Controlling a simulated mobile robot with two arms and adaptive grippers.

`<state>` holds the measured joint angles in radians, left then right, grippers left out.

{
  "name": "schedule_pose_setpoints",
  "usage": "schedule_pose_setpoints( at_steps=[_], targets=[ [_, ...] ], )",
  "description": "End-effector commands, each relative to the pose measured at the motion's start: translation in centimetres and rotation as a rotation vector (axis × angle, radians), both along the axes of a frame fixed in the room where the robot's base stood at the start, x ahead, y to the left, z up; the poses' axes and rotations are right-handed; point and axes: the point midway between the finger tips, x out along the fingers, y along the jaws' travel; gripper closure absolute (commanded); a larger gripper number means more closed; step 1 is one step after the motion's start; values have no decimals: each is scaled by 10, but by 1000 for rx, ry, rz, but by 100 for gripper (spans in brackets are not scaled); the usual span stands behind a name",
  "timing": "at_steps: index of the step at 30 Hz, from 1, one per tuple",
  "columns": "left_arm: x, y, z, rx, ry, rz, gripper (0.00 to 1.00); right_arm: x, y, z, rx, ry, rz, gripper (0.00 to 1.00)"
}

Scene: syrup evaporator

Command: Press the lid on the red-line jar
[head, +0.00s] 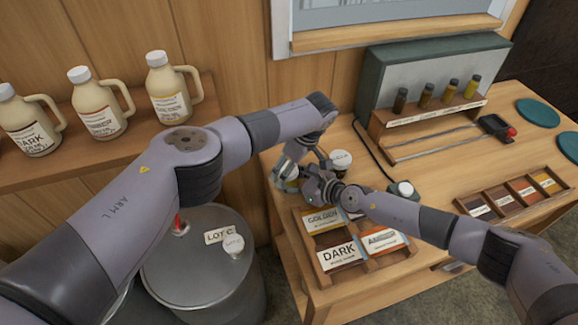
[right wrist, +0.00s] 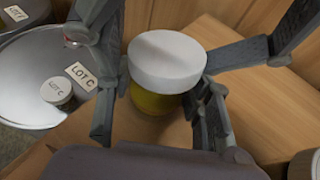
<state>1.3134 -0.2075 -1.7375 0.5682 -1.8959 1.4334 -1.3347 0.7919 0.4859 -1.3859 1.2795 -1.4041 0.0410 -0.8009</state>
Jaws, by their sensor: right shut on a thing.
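A jar (right wrist: 155,98) with yellow contents stands at the table's left end. A white lid (right wrist: 167,60) sits on its top; I cannot tell how firmly it is seated. No red line shows on the visible side. My right gripper (right wrist: 160,112) is shut on the jar, with a dark finger at each side. In the head view the jar (head: 286,184) is partly hidden by my arms. My left gripper (head: 300,165) is close above and beside it, crowded by the right one, and its fingers cannot be made out.
A tray (head: 340,228) with GOLDEN, DARK and orange label cards lies in front. White-topped items (head: 341,158) stand behind and right of my grippers. A vial rack (head: 430,115) and swatch box (head: 515,195) are further right. A LOT C drum (head: 190,270) stands left, below jugs (head: 98,105).

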Motion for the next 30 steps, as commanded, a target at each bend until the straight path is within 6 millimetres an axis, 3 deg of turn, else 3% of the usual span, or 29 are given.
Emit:
schedule_pose_setpoints(
  at_steps=[1, 10, 21, 30],
  targets=[
    [-9, -6, -11, -11, 22, -6, 36, 4, 7, 12, 24, -12, 0, 100],
    [-9, -5, -9, -11, 22, -4, 36, 4, 7, 13, 26, -9, -2, 100],
    [-12, -15, 28, -9, 20, -4, 36, 4, 5, 10, 18, -8, -2, 100],
    [-10, -13, 32, -5, 15, 2, 38, 2, 3, 6, 11, -3, -2, 100]
  ],
)
